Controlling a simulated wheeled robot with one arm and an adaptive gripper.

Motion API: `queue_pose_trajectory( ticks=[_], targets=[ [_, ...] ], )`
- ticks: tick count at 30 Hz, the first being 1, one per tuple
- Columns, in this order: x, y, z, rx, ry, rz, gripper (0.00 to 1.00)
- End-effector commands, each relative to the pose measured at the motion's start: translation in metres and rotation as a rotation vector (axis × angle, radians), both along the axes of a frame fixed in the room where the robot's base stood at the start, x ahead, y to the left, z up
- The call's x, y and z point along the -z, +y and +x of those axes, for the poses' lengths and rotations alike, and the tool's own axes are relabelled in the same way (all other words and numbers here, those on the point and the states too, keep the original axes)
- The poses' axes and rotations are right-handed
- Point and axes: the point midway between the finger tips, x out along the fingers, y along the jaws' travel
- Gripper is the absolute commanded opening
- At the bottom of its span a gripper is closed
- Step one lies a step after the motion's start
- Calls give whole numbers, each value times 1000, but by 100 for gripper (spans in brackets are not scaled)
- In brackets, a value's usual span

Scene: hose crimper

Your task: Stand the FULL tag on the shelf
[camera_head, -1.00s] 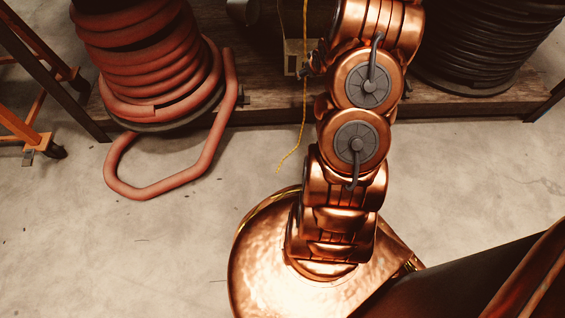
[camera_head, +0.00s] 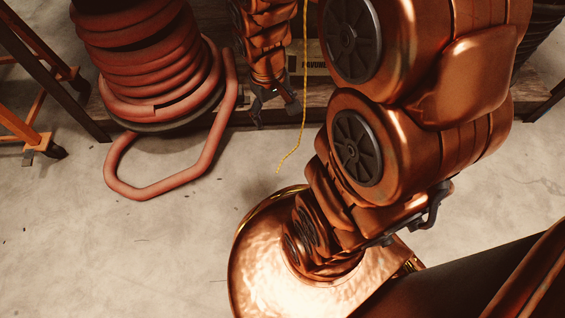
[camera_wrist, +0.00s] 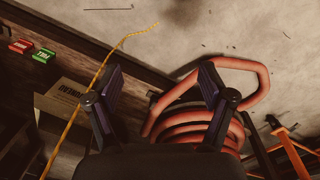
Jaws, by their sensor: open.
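The green tag (camera_wrist: 46,56), whose lettering seems to read FULL, is at the left of the wrist view. It is on or against a dark wooden board; I cannot tell if it lies or stands. A red tag (camera_wrist: 21,46) is just left of it. I do not make out either tag in the head view. My gripper (camera_head: 272,108) points down in front of the wooden shelf (camera_head: 225,112), right of the red hose coil. In the wrist view its fingers (camera_wrist: 160,78) are wide apart and empty, well away from the green tag.
A red hose coil (camera_head: 145,60) has a loop on the floor. A yellow cord (camera_head: 297,135) hangs just right of my gripper. A cardboard box (camera_wrist: 62,120) stands near the tags. An orange-framed stand (camera_head: 25,130) is at the left. The concrete floor (camera_head: 190,235) in front is clear.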

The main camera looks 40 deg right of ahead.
Motion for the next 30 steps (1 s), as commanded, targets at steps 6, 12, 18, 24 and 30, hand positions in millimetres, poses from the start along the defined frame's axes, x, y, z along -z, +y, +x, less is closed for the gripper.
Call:
queue_pose_trajectory(
  ticks=[6, 12, 18, 24, 30],
  targets=[
    [-31, 52, -76, -27, 134, 43, 81],
    [-49, 81, -131, -48, 229, 75, 81],
    [-54, 89, -150, -56, 267, 87, 81],
    [-54, 89, -151, -55, 268, 87, 81],
    [-60, 90, -150, -54, 265, 89, 81]
  ],
)
